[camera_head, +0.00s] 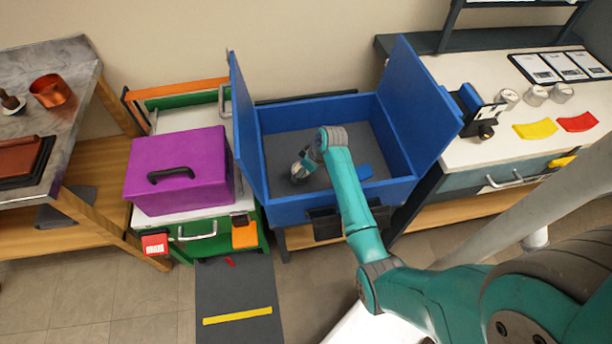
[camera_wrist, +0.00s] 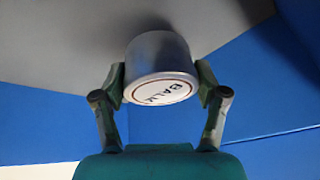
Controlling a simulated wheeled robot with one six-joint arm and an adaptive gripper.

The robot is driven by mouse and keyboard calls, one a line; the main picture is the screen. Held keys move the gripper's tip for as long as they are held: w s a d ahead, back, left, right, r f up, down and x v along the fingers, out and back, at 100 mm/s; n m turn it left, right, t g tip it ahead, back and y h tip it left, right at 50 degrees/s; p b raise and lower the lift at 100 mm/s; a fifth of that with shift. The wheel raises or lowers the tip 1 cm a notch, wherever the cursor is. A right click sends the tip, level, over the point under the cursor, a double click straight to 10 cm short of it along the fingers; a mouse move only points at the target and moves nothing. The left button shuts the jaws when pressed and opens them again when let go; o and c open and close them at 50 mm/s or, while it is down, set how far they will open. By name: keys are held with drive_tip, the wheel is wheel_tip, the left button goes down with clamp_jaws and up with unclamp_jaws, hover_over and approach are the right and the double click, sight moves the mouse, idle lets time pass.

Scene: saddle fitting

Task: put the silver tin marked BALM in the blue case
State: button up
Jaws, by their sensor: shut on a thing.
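The silver tin marked BALM (camera_wrist: 158,60) is between the fingers of my gripper (camera_wrist: 161,82), with its white labelled face toward the wrist camera. My gripper is shut on its sides. In the head view my gripper (camera_head: 302,166) is inside the open blue case (camera_head: 290,210), over the left part of its grey floor. The tin is small and partly hidden by the gripper there. In the wrist view the grey floor lies just behind the tin; I cannot tell whether they touch. The case's two blue flaps stand up at left and right.
A purple box (camera_head: 180,170) with a black handle stands left of the case. On the right counter (camera_head: 470,150) are several small tins (camera_head: 535,95) and yellow and red pieces. The case floor's back is clear.

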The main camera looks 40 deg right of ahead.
sight(303, 178)
drive_tip(key=shift+f, duration=2.4)
drive_tip(key=o, duration=1.3)
drive_tip(key=shift+f, duration=0.1)
drive_tip(key=v, duration=1.2)
